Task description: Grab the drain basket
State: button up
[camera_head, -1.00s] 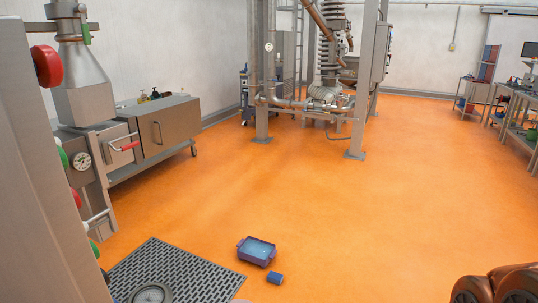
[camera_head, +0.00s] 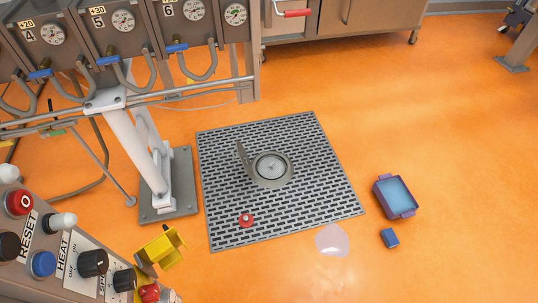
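A round grey drain fitting (camera_head: 270,168) sits in the middle of a dark slotted floor grate (camera_head: 325,190). A grey disc-like piece (camera_head: 243,155) stands tilted at its left edge and looks like a raised lid. A lighter round part (camera_head: 271,166) shows inside the ring; it may be the drain basket, but I cannot tell for sure. My gripper is not in view.
A small red object (camera_head: 246,220) lies on the grate. A blue tub (camera_head: 395,196), a small blue block (camera_head: 390,237) and a pale puddle (camera_head: 332,240) are to the right. A control panel (camera_head: 70,262) and a machine on a post (camera_head: 150,160) crowd the left. Orange floor (camera_head: 460,150) is open at right.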

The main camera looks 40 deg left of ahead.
aim_at(271, 166)
jog(key=u, duration=0.65)
jog(key=i, duration=1)
jog(key=u, duration=1.65)
jog(key=i, duration=0.7)
jog(key=u, duration=0.45)
